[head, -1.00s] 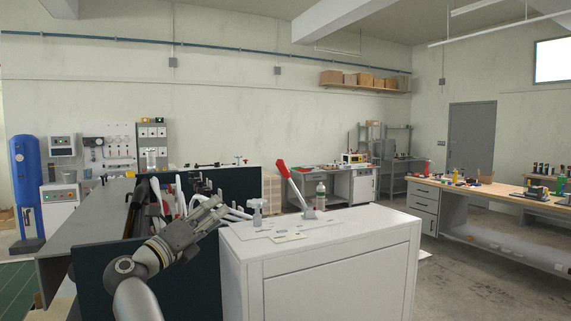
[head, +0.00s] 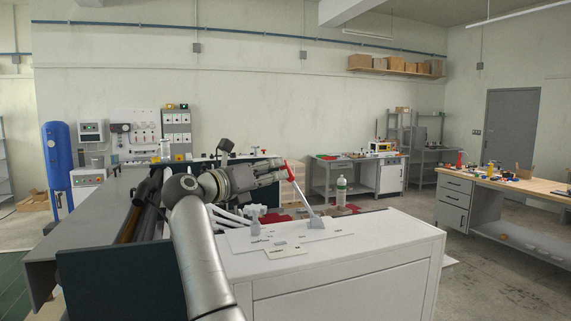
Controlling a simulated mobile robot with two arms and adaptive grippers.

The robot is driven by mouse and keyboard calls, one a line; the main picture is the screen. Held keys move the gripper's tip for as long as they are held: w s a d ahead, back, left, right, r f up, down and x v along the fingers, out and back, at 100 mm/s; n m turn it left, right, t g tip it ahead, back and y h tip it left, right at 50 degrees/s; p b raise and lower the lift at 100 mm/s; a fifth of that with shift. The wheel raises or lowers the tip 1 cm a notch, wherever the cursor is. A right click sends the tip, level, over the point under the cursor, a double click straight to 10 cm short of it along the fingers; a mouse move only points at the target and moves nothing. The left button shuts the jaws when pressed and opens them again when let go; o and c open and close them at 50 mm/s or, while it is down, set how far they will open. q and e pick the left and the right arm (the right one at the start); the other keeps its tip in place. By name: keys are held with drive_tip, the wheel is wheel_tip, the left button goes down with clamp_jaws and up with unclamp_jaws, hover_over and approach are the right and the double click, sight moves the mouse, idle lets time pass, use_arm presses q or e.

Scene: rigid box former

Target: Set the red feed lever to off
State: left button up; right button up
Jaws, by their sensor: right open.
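The feed lever has a red grip (head: 290,172) on a pale shaft (head: 304,201). It leans up and to the left from its grey base on the white cabinet top (head: 370,232). My right gripper (head: 282,171) reaches in from the left at the height of the red grip. It is open, with its fingertips right at the grip's left side. I cannot tell whether they touch it or reach around it. A label plate (head: 286,251) lies in front of the lever. My left gripper is out of view.
A light grey clamp-like knob (head: 255,217) stands on the cabinet left of the lever, below my gripper. The cabinet top right of the lever is clear.

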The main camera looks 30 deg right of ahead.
sight(298, 191)
drive_tip(key=p+x, duration=0.1)
drive_tip(key=x, duration=0.5)
drive_tip(key=shift+d+f+p, duration=0.1)
drive_tip(key=shift+f+p, duration=0.1)
drive_tip(key=shift+p, duration=0.2)
drive_tip(key=shift+d, duration=0.1)
drive_tip(key=shift+c, duration=0.8)
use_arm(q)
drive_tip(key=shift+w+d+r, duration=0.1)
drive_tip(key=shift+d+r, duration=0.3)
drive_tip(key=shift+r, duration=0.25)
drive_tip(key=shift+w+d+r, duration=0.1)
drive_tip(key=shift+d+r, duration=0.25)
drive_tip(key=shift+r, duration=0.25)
use_arm(e)
clamp_jaws()
